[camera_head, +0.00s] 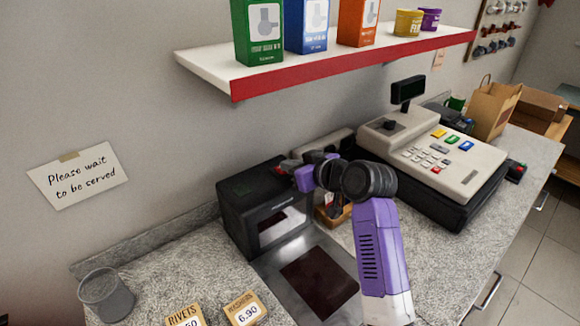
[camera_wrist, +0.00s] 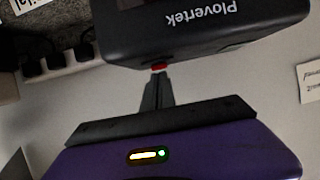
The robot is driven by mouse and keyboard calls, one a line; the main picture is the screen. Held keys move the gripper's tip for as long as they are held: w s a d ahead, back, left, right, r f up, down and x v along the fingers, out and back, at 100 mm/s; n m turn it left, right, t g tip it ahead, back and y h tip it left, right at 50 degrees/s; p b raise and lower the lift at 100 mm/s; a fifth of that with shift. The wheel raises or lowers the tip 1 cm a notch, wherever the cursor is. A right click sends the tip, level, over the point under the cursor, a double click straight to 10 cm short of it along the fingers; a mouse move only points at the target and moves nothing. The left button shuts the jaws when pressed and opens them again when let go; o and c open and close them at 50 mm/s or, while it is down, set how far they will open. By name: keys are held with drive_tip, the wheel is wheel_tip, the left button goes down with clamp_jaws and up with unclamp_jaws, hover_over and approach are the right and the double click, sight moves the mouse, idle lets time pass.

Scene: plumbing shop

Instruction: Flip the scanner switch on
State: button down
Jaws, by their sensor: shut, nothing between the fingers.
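The scanner is a black box (camera_head: 250,207) on the counter against the wall, with a window in its front. In the wrist view its dark casing (camera_wrist: 205,35) bears the upside-down word "Plovertek". A small red part (camera_wrist: 158,67), which looks like the switch, shows at the casing's edge; a red spot (camera_head: 279,171) also shows in the head view near the scanner's upper right side. My gripper (camera_wrist: 158,78) is shut and empty, its fingertips right at the red part. I cannot tell whether they touch it or which way the switch is set.
A cash register (camera_head: 440,160) stands to the right of my arm. A shelf (camera_head: 330,70) with boxes and tins hangs above. A metal plate with a dark glass panel (camera_head: 318,283) lies before the scanner. A grey cup (camera_head: 106,295) and price cards (camera_head: 243,308) are at front left.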

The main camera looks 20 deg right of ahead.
drive_tip(key=shift+s+f+b, duration=0.1)
drive_tip(key=shift+f+b, duration=0.55)
drive_tip(key=shift+b, duration=0.3)
drive_tip(key=shift+r+t, duration=0.15)
drive_tip(key=shift+t, duration=0.25)
drive_tip(key=shift+r, duration=0.2)
drive_tip(key=shift+r+p, duration=0.7)
drive_tip(key=shift+r, duration=0.05)
